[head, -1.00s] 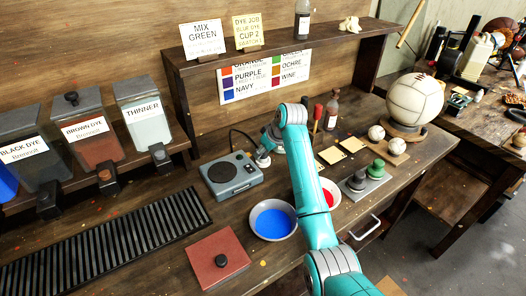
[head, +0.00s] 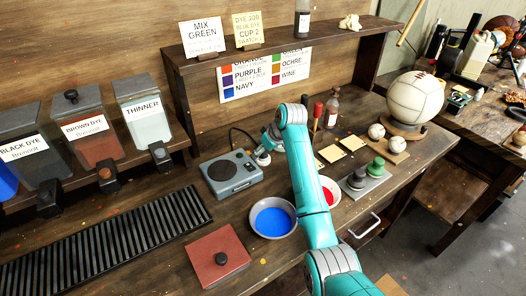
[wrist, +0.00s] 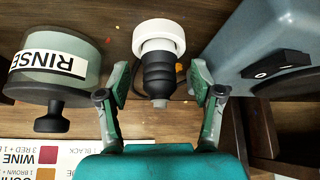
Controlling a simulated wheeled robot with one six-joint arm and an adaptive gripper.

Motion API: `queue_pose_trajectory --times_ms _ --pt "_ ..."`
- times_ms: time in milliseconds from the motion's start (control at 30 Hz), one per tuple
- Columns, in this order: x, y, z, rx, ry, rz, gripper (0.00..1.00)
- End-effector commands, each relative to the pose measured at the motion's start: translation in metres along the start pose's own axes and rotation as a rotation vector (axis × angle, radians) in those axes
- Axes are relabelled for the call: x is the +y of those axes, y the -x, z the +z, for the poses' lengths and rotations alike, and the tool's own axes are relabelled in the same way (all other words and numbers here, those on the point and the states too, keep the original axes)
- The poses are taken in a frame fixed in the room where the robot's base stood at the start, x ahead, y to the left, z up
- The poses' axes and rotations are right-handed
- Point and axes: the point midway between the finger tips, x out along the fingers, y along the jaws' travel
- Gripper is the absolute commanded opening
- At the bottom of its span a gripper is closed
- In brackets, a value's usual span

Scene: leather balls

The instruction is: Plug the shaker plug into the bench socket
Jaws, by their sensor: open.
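The grey shaker (head: 232,176) with a round dark top stands on the bench; its side shows at right in the wrist view (wrist: 262,45). A black ribbed plug (wrist: 159,76) with a grey tip stands at a white ring (wrist: 159,38), which may be the bench socket. I cannot tell whether the plug is seated in it. The white ring also shows in the head view (head: 262,160), beside the shaker. My gripper (wrist: 159,82) is open, one finger on each side of the plug, with visible gaps. In the head view my gripper (head: 268,143) is just above the ring, partly hidden.
A jar labelled RINSE (wrist: 58,62) with a black knob stands close to the left finger in the wrist view. A bowl of blue dye (head: 272,218) and a red-filled bowl (head: 329,192) stand near my arm. A dark cable (head: 240,133) runs behind the shaker.

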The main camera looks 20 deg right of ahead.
Motion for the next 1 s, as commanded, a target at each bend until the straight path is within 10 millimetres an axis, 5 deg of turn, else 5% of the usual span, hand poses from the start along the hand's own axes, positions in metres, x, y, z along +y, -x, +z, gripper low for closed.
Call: queue_pose_trajectory --times_ms 600,1000 --pt "0.001 0.102 -0.001 0.003 0.000 0.002 0.66" --pt "0.000 0.118 0.000 0.001 -0.001 0.001 0.66"
